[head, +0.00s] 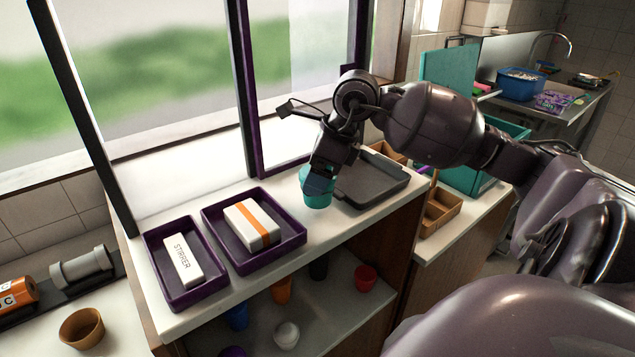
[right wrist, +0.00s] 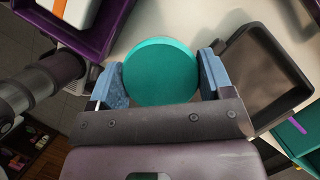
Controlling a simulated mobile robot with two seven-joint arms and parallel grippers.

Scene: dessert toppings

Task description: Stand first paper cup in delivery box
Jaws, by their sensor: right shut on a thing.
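A teal paper cup (head: 317,198) is at the front of the white counter, between the purple tray with the striped pack and the grey tray. My right gripper (head: 320,180) is shut on it from above. In the right wrist view, the cup's round teal top (right wrist: 160,72) sits between the two blue fingers (right wrist: 160,85). I cannot tell whether the cup touches the counter. A teal box (head: 462,180) with a raised panel (head: 447,68) stands to the right, partly hidden behind my right arm; it looks like the delivery box. My left gripper is not in view.
A grey tray (head: 372,192) lies just right of the cup. Purple trays (head: 178,298) hold a stirrer box (head: 183,261) and a striped pack (head: 252,225). A wooden caddy (head: 440,212) stands near the teal box. Several coloured cups stand on the shelf below.

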